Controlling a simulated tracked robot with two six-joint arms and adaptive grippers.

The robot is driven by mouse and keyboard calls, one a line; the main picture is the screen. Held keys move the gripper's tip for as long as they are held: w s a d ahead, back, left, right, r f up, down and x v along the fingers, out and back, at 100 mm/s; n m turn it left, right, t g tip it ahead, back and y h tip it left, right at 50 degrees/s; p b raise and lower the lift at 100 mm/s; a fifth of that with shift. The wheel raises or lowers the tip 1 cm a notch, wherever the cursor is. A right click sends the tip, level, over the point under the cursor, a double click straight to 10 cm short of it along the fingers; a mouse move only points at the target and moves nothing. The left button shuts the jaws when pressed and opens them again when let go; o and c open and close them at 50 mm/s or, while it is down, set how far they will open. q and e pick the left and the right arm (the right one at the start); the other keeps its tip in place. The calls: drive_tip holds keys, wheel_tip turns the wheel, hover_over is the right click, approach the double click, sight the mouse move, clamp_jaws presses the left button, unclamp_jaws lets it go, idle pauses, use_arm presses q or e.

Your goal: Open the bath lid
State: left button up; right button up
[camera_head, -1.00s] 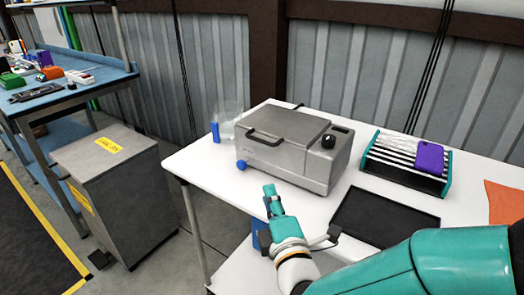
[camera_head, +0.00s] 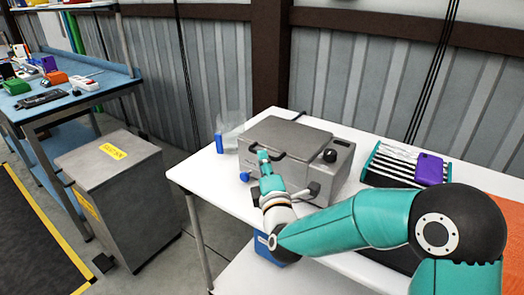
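The bath (camera_head: 328,180) is a grey metal box on the white table, with a flat lid (camera_head: 290,134) that lies closed. A dark handle (camera_head: 275,153) runs along the lid's front edge. A black knob and a dark panel sit on the bath's right side, and a blue knob is at its lower front left. My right gripper (camera_head: 263,159) is at the front of the bath, its tips close to the handle's left part. I cannot tell whether it touches the handle or how far its fingers are apart. My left gripper is not in view.
A clear container with a blue item (camera_head: 219,142) stands left of the bath. A rack (camera_head: 405,165) with a purple object (camera_head: 430,168) is to the right. My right arm covers much of a black tray (camera_head: 388,258). A grey bin (camera_head: 118,195) stands left of the table (camera_head: 207,175).

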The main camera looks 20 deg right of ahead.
drive_tip(key=shift+w+d+r, duration=0.1)
drive_tip(key=shift+w, duration=0.7)
drive_tip(key=shift+w+d+r, duration=0.1)
drive_tip(key=shift+w, duration=0.7)
clamp_jaws()
